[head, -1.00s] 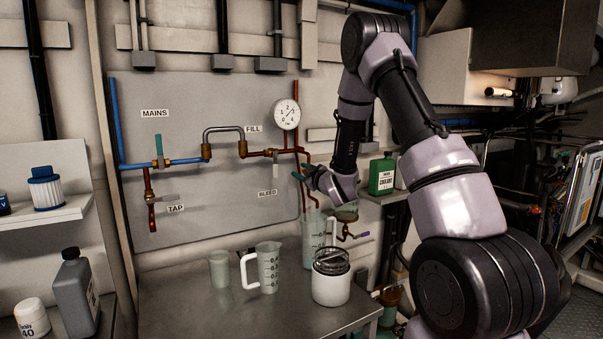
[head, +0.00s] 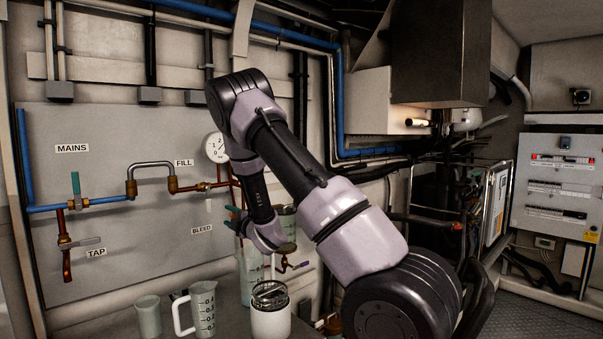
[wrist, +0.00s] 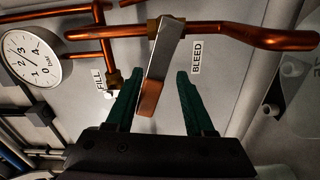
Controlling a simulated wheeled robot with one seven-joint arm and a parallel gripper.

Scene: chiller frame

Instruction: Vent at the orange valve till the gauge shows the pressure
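In the wrist view the valve lever at the BLEED label is a flat silver bar (wrist: 163,50) with an orange-brown edge and end. My gripper (wrist: 155,80) has two green fingers, spread apart, one on each side of this lever. Gaps show between the lever and both fingers. The round white gauge (wrist: 30,60) is at the left of the wrist view, rotated; its needle is too small to read surely. In the head view the gauge (head: 216,148) is partly hidden by my arm. My gripper (head: 238,219) is low beside the panel there, hiding the valve.
A clear jug (head: 250,275) stands below my gripper. A white lidded jar (head: 270,318), a measuring jug (head: 204,312) and a cup (head: 148,317) stand on the bench. Copper pipes (wrist: 230,30) run close to my fingers. The FILL loop (head: 150,166) is on the panel's left.

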